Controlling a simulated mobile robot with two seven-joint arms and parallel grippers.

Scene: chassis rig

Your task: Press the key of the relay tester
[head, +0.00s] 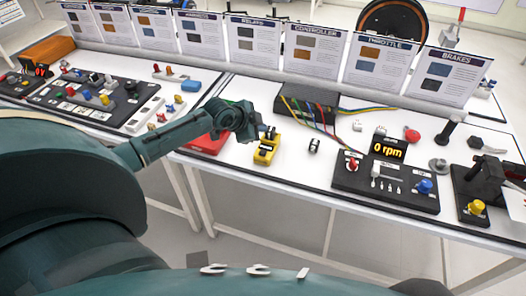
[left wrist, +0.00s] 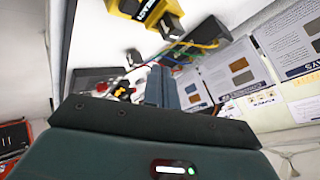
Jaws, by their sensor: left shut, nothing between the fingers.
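The yellow device (head: 264,155) with black parts, which looks like the relay tester, stands on the white table near the middle of the head view. It also shows at the top of the left wrist view (left wrist: 128,6), partly cut off. Its key cannot be told apart clearly. My left gripper (head: 264,131) is shut and empty, just behind and above the yellow device in the head view. In the left wrist view its fingers (left wrist: 161,86) are together, apart from the yellow device. I cannot see my right gripper.
A red case (head: 207,143) lies left of the yellow device. A small black relay-like part (head: 314,145) is to its right. Behind is a black box (head: 308,103) with coloured wires. A black panel (head: 385,187) with a "0 rpm" display stands at right. Upright cards line the back.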

